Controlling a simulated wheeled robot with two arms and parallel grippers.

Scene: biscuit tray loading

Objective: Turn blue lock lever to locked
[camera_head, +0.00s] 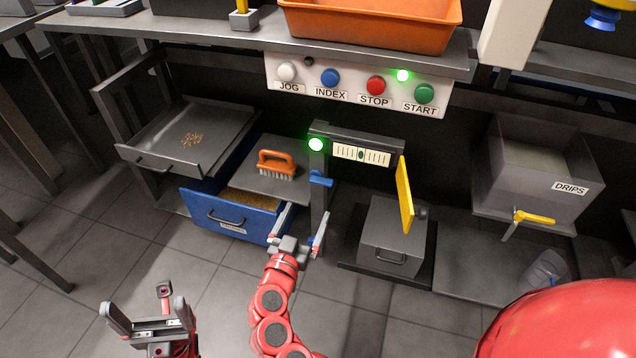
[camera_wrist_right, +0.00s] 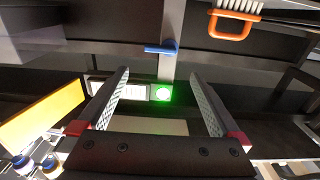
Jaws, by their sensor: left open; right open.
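The blue lock lever (camera_head: 321,179) sits on the grey post (camera_head: 319,208), below a lit green lamp (camera_head: 316,144). It lies roughly level across the post; in the right wrist view the lever (camera_wrist_right: 160,49) also runs sideways. My right gripper (camera_head: 305,216) is open in front of the post, below the lever in the head view. In the right wrist view its spread fingers (camera_wrist_right: 158,76) are empty, and the lever shows beyond the tips, apart from them. My left gripper (camera_head: 150,312) is open and empty at lower left, over the floor.
An orange brush (camera_head: 277,165) rests on a grey shelf left of the post, above a blue drawer (camera_head: 222,211). A yellow flap (camera_head: 405,195) stands over a grey box (camera_head: 391,239) to the right. A button panel (camera_head: 350,90) hangs above. The floor in front is clear.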

